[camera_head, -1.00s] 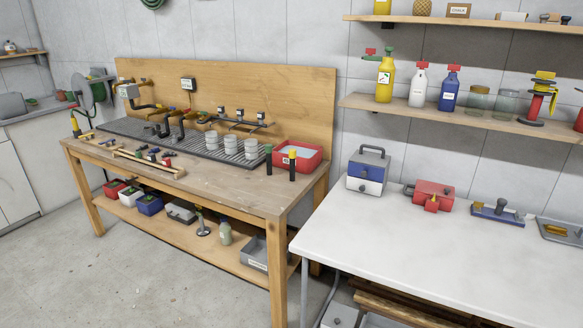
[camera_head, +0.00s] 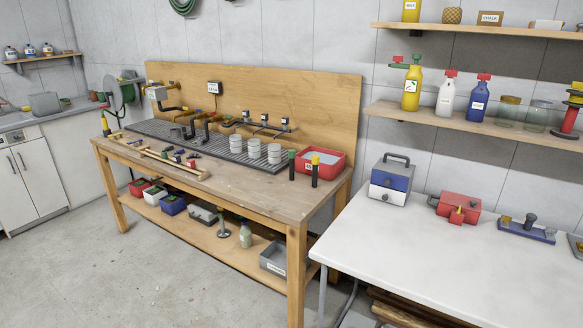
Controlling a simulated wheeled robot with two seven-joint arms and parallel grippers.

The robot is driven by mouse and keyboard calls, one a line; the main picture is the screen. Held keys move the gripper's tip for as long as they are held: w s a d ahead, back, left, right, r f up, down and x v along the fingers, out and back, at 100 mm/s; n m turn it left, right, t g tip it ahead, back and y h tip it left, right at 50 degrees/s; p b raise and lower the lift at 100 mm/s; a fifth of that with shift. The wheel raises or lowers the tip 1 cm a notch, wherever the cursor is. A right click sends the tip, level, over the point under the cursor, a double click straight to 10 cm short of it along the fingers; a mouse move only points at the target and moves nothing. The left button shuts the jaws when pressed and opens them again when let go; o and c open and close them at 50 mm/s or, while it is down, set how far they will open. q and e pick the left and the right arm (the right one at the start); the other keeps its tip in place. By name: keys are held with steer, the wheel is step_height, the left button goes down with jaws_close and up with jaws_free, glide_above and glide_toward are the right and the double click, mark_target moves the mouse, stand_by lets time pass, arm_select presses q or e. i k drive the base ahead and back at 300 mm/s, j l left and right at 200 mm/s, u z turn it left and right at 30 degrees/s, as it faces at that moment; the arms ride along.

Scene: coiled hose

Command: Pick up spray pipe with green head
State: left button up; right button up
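The spray pipe with the green head (camera_head: 292,166) stands upright near the right end of the wooden workbench. It has a dark body and a green top. A similar dark pipe with a yellow head (camera_head: 315,172) stands just to its right. Neither of my grippers is in view, so nothing is seen touching the pipes.
A white table (camera_head: 440,250) is close on the right. The floor (camera_head: 120,270) in front looks clear.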

mark_target(292, 152)
steer(key=i+j+z, duration=0.1)
steer(key=z, duration=0.25)
steer(key=i+j+z, duration=0.1)
steer(key=z, duration=0.2)
steer(key=i+j+z, duration=0.1)
steer(key=j, duration=0.3)
steer(key=i+j+z, duration=0.1)
steer(key=j, duration=0.25)
steer(key=i+j+z, duration=0.1)
steer(key=i+j, duration=0.15)
steer(key=j, duration=0.2)
steer(key=i+j+z, duration=0.1)
steer(key=j, duration=0.3)
steer(key=i+j+z, duration=0.1)
steer(key=j, duration=0.3)
steer(key=i+j+z, duration=0.1)
steer(key=j, duration=0.35)
